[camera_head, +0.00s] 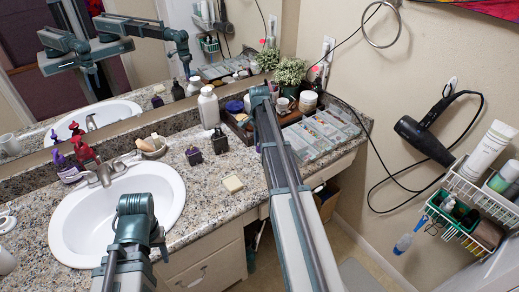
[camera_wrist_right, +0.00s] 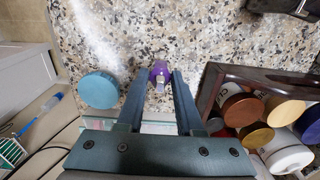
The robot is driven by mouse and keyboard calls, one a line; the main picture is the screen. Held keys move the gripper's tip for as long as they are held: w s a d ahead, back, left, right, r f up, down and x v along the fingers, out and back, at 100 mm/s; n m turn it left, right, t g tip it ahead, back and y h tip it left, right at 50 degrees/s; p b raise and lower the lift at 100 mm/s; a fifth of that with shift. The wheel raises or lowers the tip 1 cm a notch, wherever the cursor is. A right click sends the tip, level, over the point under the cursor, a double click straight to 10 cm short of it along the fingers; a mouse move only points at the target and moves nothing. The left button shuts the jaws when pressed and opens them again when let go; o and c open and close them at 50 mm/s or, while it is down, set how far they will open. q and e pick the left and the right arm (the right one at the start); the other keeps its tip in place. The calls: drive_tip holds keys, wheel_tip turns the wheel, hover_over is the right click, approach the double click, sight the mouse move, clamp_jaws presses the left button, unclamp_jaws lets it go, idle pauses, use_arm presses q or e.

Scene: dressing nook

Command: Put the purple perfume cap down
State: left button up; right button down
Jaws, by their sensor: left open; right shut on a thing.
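The purple perfume cap (camera_wrist_right: 160,72) shows in the right wrist view between the fingertips of my right gripper (camera_wrist_right: 158,82), which is shut on it. Speckled countertop lies behind the cap; I cannot tell whether the cap touches it. In the head view my right arm reaches over the counter to the back, and its fingertips and the cap are hidden there. My left gripper (camera_head: 138,215) is over the sink's front edge in the head view, open, its fingers hard to make out. Two dark perfume bottles (camera_head: 194,155) (camera_head: 219,141) stand on the counter.
In the right wrist view a teal round lid (camera_wrist_right: 98,88) is left of the cap, and a dark wooden tray (camera_wrist_right: 207,88) with several jars is right. The head view shows a white bottle (camera_head: 208,108), a soap bar (camera_head: 232,184) and a clear divided organizer (camera_head: 318,134).

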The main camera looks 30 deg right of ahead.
drive_tip(key=shift+w+d+f+b, duration=0.15)
drive_tip(key=shift+w+f+b, duration=0.1)
drive_tip(key=shift+f+b, duration=0.7)
drive_tip(key=shift+w+d+f+b, duration=0.15)
drive_tip(key=shift+w+f+b, duration=0.05)
drive_tip(key=shift+f+b, duration=0.7)
drive_tip(key=shift+f, duration=0.15)
drive_tip(key=c, duration=0.6)
unclamp_jaws()
drive_tip(key=shift+o, duration=0.2)
wheel_tip(320, 180, up, 12)
drive_tip(key=p, duration=1.2)
drive_tip(key=shift+r, duration=0.25)
drive_tip(key=shift+f, duration=0.1)
